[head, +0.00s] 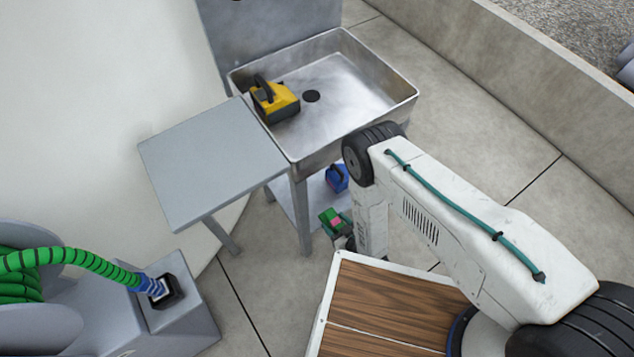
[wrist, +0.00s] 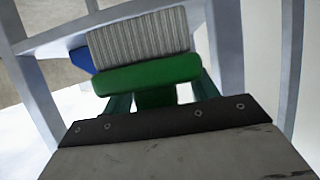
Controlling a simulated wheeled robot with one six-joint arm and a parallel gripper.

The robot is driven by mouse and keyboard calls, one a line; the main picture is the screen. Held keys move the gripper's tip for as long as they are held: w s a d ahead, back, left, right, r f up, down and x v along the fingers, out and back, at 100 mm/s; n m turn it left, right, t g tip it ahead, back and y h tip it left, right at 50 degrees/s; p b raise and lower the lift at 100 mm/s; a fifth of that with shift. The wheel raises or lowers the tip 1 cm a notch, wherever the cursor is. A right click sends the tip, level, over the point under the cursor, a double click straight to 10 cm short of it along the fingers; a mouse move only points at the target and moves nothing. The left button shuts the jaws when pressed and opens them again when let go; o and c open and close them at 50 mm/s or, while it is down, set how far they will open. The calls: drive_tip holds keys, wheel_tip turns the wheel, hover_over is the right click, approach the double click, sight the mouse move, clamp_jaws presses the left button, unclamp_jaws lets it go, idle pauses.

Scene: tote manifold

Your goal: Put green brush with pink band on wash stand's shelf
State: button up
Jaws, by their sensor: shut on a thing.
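The green brush with the pink band (head: 331,218) is low beside the wash stand's front leg in the head view, partly hidden by my arm. In the wrist view the green brush (wrist: 150,74) shows its grey bristles pointing away from me; its pink band is hidden there. My gripper (wrist: 155,98) is shut on the brush. The wash stand (head: 408,100) has a lower shelf (head: 289,199) under its basin. The brush appears just in front of the shelf; I cannot tell whether it overlaps or touches it.
A blue brush-like thing (head: 337,178) is on the shelf, and blue shows in the wrist view (wrist: 81,58). A yellow and black thing (head: 273,101) lies in the basin. The stand's legs (head: 301,216) and side board (head: 205,160) border the space. A hose reel stands at left.

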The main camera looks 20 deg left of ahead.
drive_tip(key=w+a, duration=0.3)
drive_tip(key=a, duration=0.1)
drive_tip(key=w+a, duration=0.3)
drive_tip(key=a, duration=0.1)
drive_tip(key=w+a, duration=0.4)
drive_tip(key=shift+a, duration=0.3)
drive_tip(key=shift+a+f, duration=0.15)
drive_tip(key=shift+f, duration=0.15)
drive_tip(key=shift+w+f, duration=0.1)
drive_tip(key=shift+f, duration=1.35)
drive_tip(key=o, duration=1.1)
drive_tip(key=shift+f, duration=0.1)
